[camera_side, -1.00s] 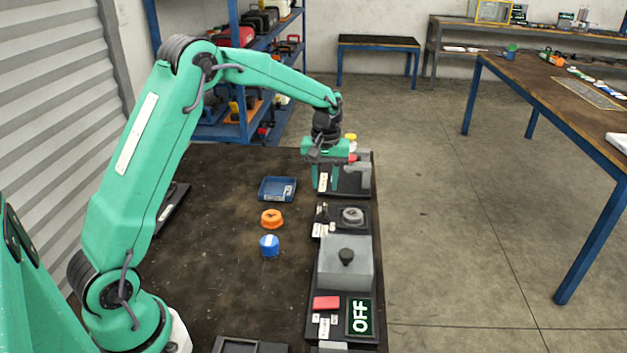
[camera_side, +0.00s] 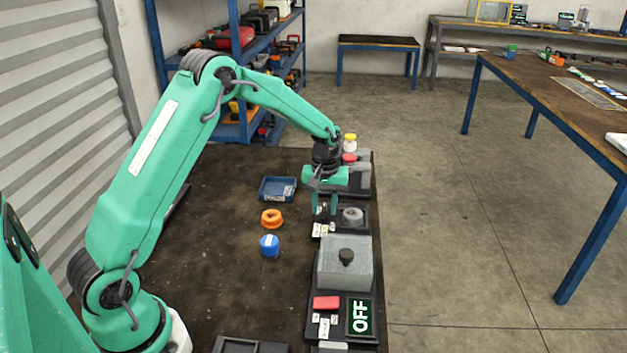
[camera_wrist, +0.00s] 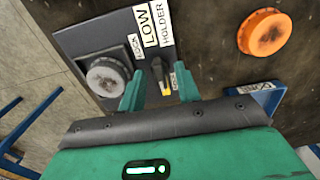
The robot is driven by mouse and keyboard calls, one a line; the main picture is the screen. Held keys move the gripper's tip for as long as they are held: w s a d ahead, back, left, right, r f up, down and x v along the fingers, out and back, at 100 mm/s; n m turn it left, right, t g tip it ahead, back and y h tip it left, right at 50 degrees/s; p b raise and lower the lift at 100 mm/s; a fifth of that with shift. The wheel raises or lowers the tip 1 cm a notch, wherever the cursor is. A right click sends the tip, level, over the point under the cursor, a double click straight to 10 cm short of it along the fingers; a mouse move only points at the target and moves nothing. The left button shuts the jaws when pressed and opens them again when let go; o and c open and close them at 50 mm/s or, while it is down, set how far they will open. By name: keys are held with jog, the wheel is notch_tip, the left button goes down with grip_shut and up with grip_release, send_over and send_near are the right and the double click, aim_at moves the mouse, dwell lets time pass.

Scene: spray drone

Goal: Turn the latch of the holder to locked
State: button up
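The holder (camera_side: 352,216) is a dark plate with a round grey piece on a square base; in the wrist view the round piece (camera_wrist: 107,77) is left of my gripper. Its latch (camera_wrist: 158,70), a small dark lever with a yellow mark near its lower end, appears between my two fingertips. My gripper (camera_wrist: 160,82) is open, one green finger on each side of the latch, with no clear contact. In the side view my gripper (camera_side: 322,206) hangs over the holder's left part and hides the latch. Labels read "LOCK", "LOW" and "HOLDER"; another small label is partly hidden.
An orange ring-shaped piece (camera_side: 272,218), a blue cap (camera_side: 269,245) and a blue tray (camera_side: 277,189) lie left of the holder. A grey box with a black knob (camera_side: 347,262) stands in front, with a red block (camera_side: 326,303) and an "OFF" display (camera_side: 359,316) nearer. A grey block stands behind.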

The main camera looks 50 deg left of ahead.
grip_shut()
